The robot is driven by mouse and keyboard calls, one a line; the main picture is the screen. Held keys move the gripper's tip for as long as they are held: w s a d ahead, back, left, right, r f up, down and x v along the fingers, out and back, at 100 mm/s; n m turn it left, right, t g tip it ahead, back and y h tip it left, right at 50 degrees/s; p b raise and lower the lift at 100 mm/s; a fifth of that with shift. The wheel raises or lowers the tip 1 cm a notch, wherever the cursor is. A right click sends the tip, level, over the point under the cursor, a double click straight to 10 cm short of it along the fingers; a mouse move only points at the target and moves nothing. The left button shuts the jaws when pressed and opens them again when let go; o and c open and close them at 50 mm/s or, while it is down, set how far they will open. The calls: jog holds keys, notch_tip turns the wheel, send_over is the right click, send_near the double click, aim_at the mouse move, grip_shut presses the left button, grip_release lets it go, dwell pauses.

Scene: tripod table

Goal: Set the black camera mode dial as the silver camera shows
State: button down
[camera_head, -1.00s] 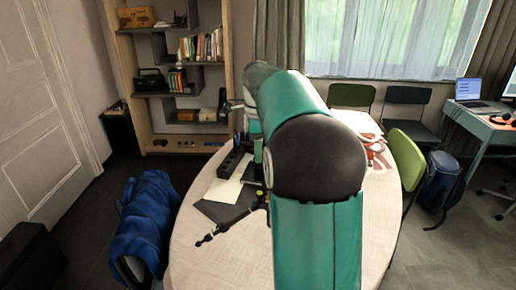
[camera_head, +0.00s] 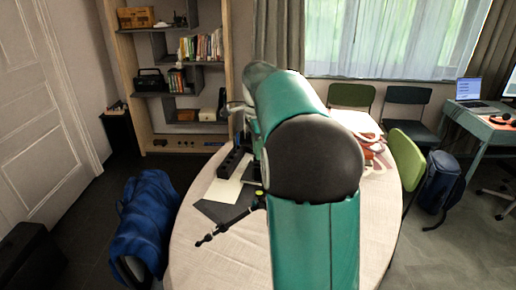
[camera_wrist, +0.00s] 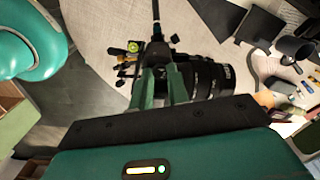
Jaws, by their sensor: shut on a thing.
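The black camera (camera_wrist: 212,78) sits on a tripod head in the wrist view, its large lens pointing right. A green bubble level (camera_wrist: 133,47) and a black tripod handle (camera_wrist: 156,14) show beside it. My gripper (camera_wrist: 157,72) has its two green fingers down at the camera's body, close together and shut on a small part there. The mode dial itself is hidden by the fingers. I cannot make out the silver camera in either view.
In the wrist view a dark mug (camera_wrist: 294,47) and small items lie right of the lens. A green chair (camera_head: 408,155) stands at the table's right.

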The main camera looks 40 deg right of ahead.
jog(key=shift+n, duration=1.6)
jog(key=c, duration=1.3)
grip_release()
jog(key=shift+c, duration=0.2)
